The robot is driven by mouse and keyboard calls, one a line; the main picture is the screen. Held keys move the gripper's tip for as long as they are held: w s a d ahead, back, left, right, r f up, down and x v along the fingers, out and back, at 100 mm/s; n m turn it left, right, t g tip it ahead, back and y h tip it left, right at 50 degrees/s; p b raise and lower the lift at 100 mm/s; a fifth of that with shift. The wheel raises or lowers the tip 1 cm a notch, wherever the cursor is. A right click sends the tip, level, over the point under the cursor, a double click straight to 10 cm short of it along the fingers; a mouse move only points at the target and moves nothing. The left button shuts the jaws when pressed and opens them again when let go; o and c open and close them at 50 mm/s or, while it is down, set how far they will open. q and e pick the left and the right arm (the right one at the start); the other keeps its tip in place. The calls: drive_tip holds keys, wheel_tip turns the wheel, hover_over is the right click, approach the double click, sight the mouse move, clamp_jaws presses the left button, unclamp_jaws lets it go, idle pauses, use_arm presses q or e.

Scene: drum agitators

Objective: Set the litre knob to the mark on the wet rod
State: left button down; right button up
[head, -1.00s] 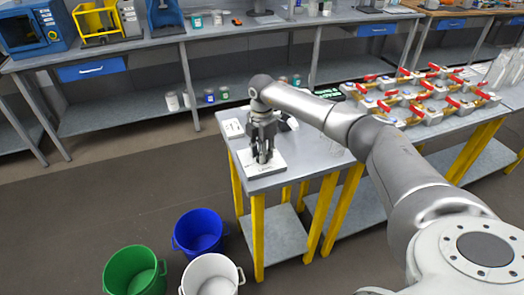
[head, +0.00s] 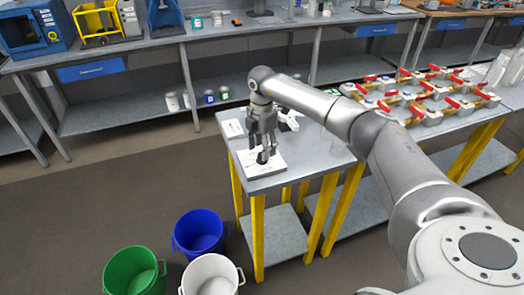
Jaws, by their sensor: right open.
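The litre knob (head: 262,157) is a small dark knob on a white plate (head: 273,167) with lettering, near the front left corner of the table (head: 305,158). My right gripper (head: 263,149) points down just above the knob, its fingers apart and empty. Whether the fingertips touch the knob is too small to tell. The knob's setting cannot be read. I cannot make out a wet rod for certain; a white card (head: 233,128) lies at the table's back left. My left gripper is not in view.
Red-handled valves on brass pipes (head: 420,95) fill the right of the bench. A blue bucket (head: 199,232), a green bucket (head: 135,271) and a white bucket (head: 212,275) stand on the floor in front. A dark object and white item lie behind my gripper.

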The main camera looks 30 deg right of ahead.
wheel_tip(320, 180, up, 10)
drive_tip(key=shift+f, duration=0.15)
idle(0.5)
